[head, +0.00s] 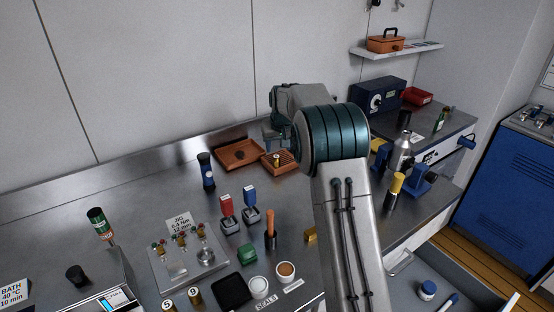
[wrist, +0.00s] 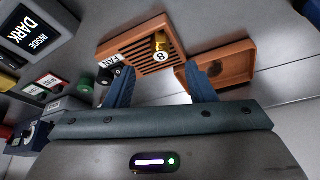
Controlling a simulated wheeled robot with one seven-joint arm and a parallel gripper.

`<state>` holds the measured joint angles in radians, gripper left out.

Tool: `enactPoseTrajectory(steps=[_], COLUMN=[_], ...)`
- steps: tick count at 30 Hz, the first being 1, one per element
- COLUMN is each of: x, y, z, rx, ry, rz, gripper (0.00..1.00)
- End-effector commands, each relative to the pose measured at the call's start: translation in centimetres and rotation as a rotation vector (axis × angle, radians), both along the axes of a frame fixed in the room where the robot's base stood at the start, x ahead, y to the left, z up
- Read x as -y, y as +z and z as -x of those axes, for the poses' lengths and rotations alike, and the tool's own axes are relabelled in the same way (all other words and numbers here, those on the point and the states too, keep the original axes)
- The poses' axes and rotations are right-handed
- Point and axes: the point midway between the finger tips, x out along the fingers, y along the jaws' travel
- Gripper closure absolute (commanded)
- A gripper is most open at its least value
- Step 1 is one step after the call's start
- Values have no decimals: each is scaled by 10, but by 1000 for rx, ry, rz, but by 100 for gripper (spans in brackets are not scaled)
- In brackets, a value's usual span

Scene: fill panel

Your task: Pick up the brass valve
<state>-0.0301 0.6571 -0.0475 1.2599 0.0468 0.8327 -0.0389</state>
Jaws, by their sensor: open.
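A small brass piece (wrist: 160,42), which looks like the brass valve, stands on a slatted orange tray (wrist: 125,42) and has a round tag marked 8. In the head view the brass valve (head: 277,159) stands on the slatted tray (head: 268,166) at the back of the bench. My gripper (wrist: 160,76) is open and empty, its two blue fingers apart. In the wrist view the valve is beyond the fingertips, roughly between them. In the head view my gripper (head: 272,140) is just above and behind the tray, partly hidden by my arm.
A dark bottle (head: 206,171) and red and blue stamps (head: 228,212) stand nearby. Brass cylinders (head: 195,296) with number tags stand at the front. A black object (wrist: 105,75) lies near the slatted tray.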

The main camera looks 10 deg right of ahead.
Motion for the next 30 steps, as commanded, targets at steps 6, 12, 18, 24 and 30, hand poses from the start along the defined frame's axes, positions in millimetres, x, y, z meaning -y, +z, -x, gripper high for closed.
enactPoseTrajectory(steps=[6,12,18,24,30], x=[0,2,3,4,4], y=[-27,-37,-58,-75,-77], z=[-12,-17,-31,-37,-38], rx=[-1,-2,-3,-1,0], ry=[0,-2,-4,-4,-4], rz=[0,0,1,0,0], gripper=[50,50,50,50,50])
